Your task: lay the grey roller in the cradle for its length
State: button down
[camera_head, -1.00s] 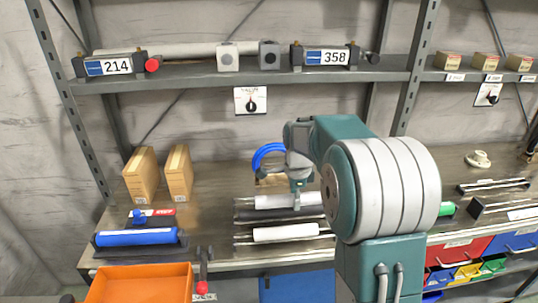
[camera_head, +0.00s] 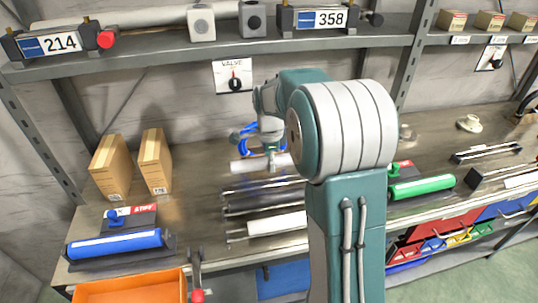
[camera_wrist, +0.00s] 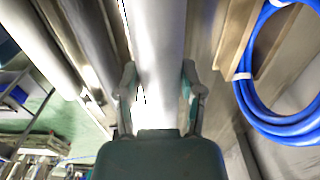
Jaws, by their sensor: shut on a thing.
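My gripper (camera_head: 272,160) is shut on a pale grey roller (camera_head: 246,166), raised above the bench behind a rack. In the wrist view the roller (camera_wrist: 157,40) passes lengthwise between the two fingers (camera_wrist: 159,90). The rack (camera_head: 240,193) has metal rails and holds another pale roller (camera_head: 277,223) at the front; my arm hides its right end. A blue roller (camera_head: 115,243) lies in a dark cradle at the left. A green roller (camera_head: 422,187) lies in a cradle at the right. Two dark holders, a rear one (camera_head: 486,152) and a front one (camera_head: 482,178), stand farther right.
Two cardboard boxes (camera_head: 110,166) stand at the back left. A coiled blue hose (camera_head: 245,133) lies behind my gripper; it also shows in the wrist view (camera_wrist: 245,95). An orange bin (camera_head: 135,288) is at the front. An upper shelf (camera_head: 160,49) crosses above the bench.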

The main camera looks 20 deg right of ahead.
jog(key=shift+f, duration=3.1)
jog(key=shift+c, duration=0.7)
grip_release()
notch_tip(320, 180, up, 11)
jog(key=shift+w+r, duration=0.15)
jog(key=shift+r, duration=0.3)
